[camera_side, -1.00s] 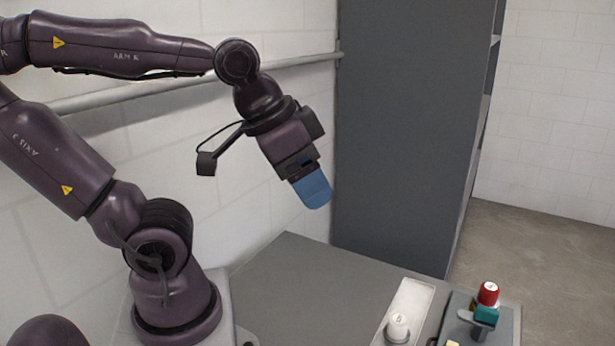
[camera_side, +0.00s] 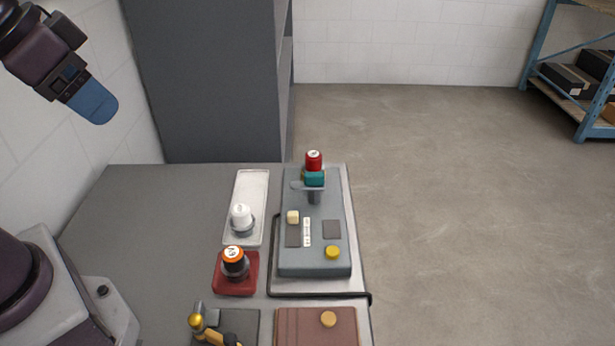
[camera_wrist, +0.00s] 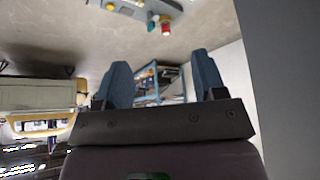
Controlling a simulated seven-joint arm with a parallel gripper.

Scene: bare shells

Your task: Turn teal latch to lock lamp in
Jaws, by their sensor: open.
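The teal latch (camera_side: 315,179) sits at the far end of a grey panel box (camera_side: 318,232), on a grey post. The red-capped lamp (camera_side: 313,160) stands upright right behind the latch; its lower part is hidden by it. In the wrist view the box (camera_wrist: 140,8) and the red lamp (camera_wrist: 165,27) show at the top edge. My gripper (camera_side: 97,105) is up at the upper left, well away from the latch. In the wrist view its two blue fingers (camera_wrist: 160,85) stand apart with nothing between them.
Left of the box are a white tray (camera_side: 255,185) with a white-topped part (camera_side: 241,217) and a red tray (camera_side: 222,285) with an orange-topped part (camera_side: 234,256). A dark cabinet (camera_side: 205,80) stands behind the table. The table's left part is clear.

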